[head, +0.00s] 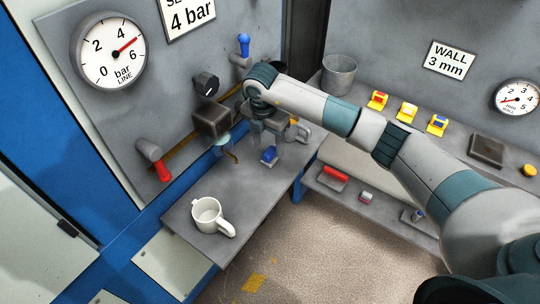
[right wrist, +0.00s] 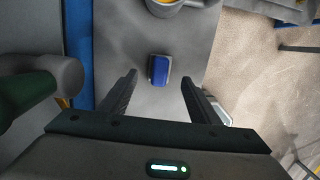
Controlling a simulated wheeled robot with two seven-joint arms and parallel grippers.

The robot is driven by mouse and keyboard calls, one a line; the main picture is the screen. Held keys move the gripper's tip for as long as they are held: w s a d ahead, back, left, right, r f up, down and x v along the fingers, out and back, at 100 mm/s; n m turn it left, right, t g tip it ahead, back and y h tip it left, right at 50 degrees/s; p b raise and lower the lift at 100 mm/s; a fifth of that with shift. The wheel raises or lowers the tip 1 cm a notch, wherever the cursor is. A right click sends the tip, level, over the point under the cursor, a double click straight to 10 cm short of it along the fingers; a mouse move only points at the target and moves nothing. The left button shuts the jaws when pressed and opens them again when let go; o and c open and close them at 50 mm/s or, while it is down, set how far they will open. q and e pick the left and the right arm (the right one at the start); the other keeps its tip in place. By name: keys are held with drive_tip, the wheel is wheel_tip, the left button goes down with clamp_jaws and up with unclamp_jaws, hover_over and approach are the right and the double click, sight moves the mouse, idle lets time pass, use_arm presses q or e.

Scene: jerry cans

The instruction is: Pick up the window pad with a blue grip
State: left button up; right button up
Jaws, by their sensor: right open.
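The window pad with a blue grip (head: 268,155) lies on the grey bench beneath my right gripper. In the right wrist view the pad (right wrist: 159,70) shows its blue top and a grey edge, a little beyond the gap between the fingers. My right gripper (head: 267,143) points down over the bench. In the right wrist view its two fingers (right wrist: 160,84) are wide apart with nothing between them. The exact height of the fingertips above the pad is hard to tell. My left gripper is in neither view.
A white mug (head: 207,216) stands near the bench front. A grey mug (head: 303,133) stands close behind the gripper. A dark valve block (head: 211,122) and a red-handled lever (head: 160,168) are on the left wall panel. Yellow-based pieces (head: 407,113) line the right shelf.

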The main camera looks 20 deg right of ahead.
sight(270, 150)
drive_tip(key=f, duration=0.1)
drive_tip(key=f+p, duration=0.2)
drive_tip(key=shift+w+d+f, duration=0.25)
drive_tip(key=shift+d+f, duration=0.05)
drive_tip(key=shift+w+f, duration=0.1)
drive_tip(key=shift+f, duration=0.55)
drive_tip(key=shift+d, duration=0.1)
drive_tip(key=c, duration=1.3)
drive_tip(key=shift+o, duration=0.2)
drive_tip(key=shift+r, duration=0.1)
